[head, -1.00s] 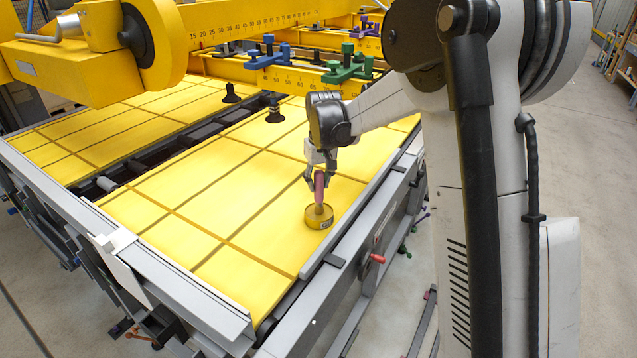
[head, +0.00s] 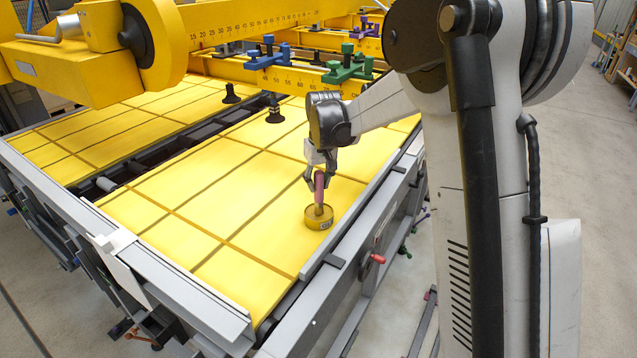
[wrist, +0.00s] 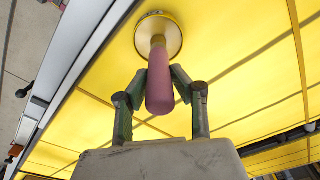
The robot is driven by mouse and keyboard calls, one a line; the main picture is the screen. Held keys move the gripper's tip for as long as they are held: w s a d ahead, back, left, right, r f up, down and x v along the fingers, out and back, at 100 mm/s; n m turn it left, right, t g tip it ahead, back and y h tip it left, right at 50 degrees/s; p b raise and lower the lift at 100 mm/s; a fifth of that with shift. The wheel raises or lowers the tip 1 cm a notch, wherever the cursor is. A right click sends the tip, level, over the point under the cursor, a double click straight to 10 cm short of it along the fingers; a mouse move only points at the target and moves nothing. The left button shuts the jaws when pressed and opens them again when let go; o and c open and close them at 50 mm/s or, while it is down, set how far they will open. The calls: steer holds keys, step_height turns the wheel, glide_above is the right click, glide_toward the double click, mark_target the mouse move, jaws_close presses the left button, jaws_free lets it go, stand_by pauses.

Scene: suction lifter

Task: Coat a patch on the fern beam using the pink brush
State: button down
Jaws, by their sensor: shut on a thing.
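The pink brush (head: 319,186) stands nearly upright with its lower end in a round yellow tin (head: 319,222) on the yellow panelled table. My gripper (head: 318,178) is above the tin, its fingers shut around the pink handle. In the wrist view the handle (wrist: 160,85) lies between both fingers and its tan neck reaches into the tin (wrist: 143,52); the bristles are hidden. A yellow beam with ruler marks carries a green fitting (head: 347,66) behind my gripper; I cannot tell for certain that it is the fern beam.
A blue fitting (head: 267,54) and a purple fitting (head: 367,27) sit on the yellow frame at the back. Black suction cups (head: 274,114) hang over the table. A grey rail (head: 352,230) edges the table's right side. The table front is clear.

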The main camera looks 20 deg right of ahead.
mark_target(318, 171)
steer(key=shift+r+p, duration=1.35)
steer(key=shift+r, duration=2.1)
steer(key=shift+s+b, duration=0.1)
steer(key=shift+b, duration=0.25)
